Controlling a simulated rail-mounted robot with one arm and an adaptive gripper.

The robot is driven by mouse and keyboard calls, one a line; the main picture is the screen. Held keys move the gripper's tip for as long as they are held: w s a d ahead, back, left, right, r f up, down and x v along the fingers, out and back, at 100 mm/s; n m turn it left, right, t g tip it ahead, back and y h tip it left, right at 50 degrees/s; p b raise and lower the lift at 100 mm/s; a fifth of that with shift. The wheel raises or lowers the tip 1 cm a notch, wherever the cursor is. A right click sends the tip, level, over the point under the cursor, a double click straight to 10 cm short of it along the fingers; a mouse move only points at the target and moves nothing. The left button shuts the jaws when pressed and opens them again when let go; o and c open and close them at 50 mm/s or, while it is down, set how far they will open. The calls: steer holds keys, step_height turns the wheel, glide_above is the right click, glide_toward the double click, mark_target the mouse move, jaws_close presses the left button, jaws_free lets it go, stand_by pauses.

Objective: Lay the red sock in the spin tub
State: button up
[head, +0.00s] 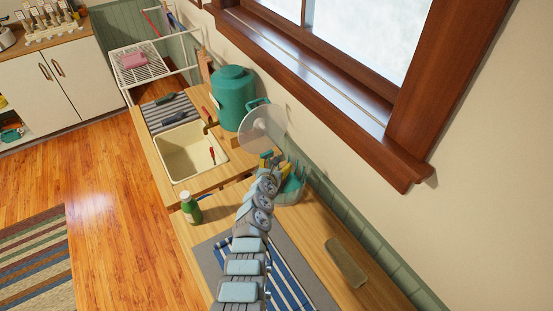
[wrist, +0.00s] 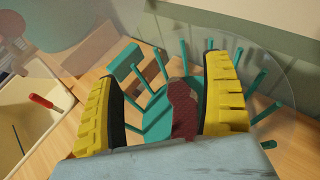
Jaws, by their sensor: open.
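A dark red piece of cloth, which looks like the red sock (wrist: 183,108), lies between my two yellow finger pads in the wrist view. My gripper (head: 269,160) is open around it; I cannot tell whether either pad touches it. Beneath is a clear round bowl (wrist: 300,70) with a teal centre and several teal pegs; it also shows in the head view (head: 291,193), partly behind my gripper. I cannot tell whether this bowl is the spin tub. A teal cylinder (head: 232,93) with a side handle stands behind the sink. The sock is hidden in the head view.
A clear disc (head: 262,128) stands upright near the cylinder. A cream sink (head: 188,155) holds a red-handled tool (wrist: 42,101). A green bottle (head: 191,208) stands on the counter's left edge. The window sill (head: 330,100) and wall bound the right side.

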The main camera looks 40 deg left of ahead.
steer(key=shift+p+v, duration=3.1)
steer(key=shift+v, duration=1.35)
